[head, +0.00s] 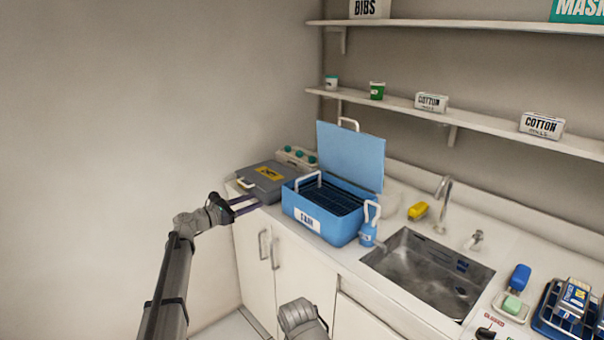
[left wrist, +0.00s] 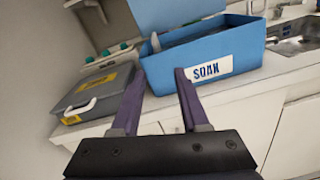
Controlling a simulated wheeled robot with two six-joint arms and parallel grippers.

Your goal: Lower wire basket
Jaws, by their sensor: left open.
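A dark wire basket (head: 326,195) sits inside the blue soak box (head: 318,232) on the counter. The basket has white handles, one (head: 308,178) standing up at the left side and one at the right side. The box's blue lid (head: 351,156) stands open at the back. My left gripper (head: 246,204) is open and empty, in front of the counter's edge and left of the box. In the left wrist view its two purple fingers (left wrist: 182,82) point toward the soak box (left wrist: 205,62). The basket is mostly hidden there by the box wall. My right gripper does not show.
A grey case (head: 268,184) with a yellow label lies left of the box. A steel sink (head: 428,270) with a tap and a yellow item (head: 418,211) are further right. Shelves hang above.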

